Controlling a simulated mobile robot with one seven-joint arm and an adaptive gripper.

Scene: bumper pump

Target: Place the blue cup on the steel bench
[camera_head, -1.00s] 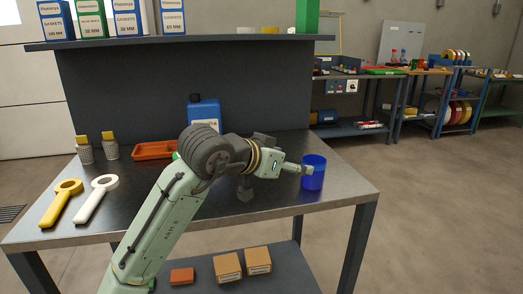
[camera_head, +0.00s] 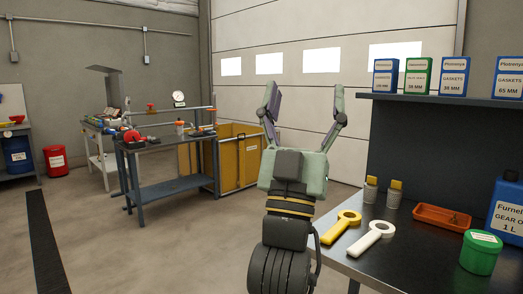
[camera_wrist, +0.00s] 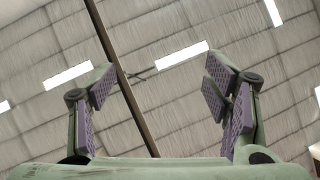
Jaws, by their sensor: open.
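My gripper (camera_head: 304,104) is open and empty, raised with its fingers pointing up, left of the steel bench. In the wrist view its two fingers (camera_wrist: 160,88) stand wide apart with only the ceiling beyond. The steel bench (camera_head: 415,262) shows in part at the lower right of the head view, under a dark back panel and shelf. The blue cup is in neither current view. A second ago it stood upright on the bench's right end, by my gripper.
On the bench are a yellow ring-ended tool (camera_head: 341,227), a white one (camera_head: 371,238), two small grey containers with yellow tops, an orange tray (camera_head: 442,217), a green tub (camera_head: 480,252) and a blue oil jug (camera_head: 506,215). A workbench (camera_head: 165,185) and yellow bin (camera_head: 239,157) stand left.

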